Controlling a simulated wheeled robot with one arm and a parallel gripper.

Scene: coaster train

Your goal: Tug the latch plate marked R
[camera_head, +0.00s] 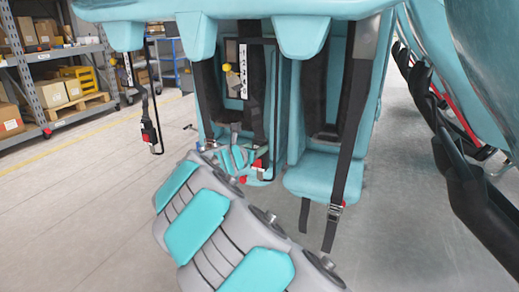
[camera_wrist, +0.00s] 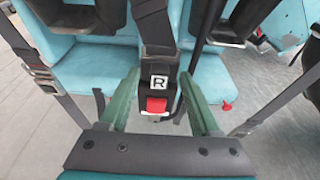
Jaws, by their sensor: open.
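The latch plate marked R (camera_wrist: 159,82) is in the middle of the wrist view, a dark piece with a white R label at the lower end of a dark strap. Directly below it is a buckle with a red button (camera_wrist: 157,104). My gripper (camera_wrist: 158,92) is open, with one green finger on each side of the plate and buckle. I cannot tell whether either finger touches them. In the head view my gripper (camera_head: 235,158) is at the teal seat, and a red buckle button (camera_head: 257,164) shows just right of it. The R label is not readable there.
A teal seat (camera_head: 318,176) with hanging straps stands to the right in the head view. Another strap with a red buckle (camera_head: 148,136) hangs at the left. Shelves with boxes (camera_head: 52,92) stand far left. The floor at left is clear.

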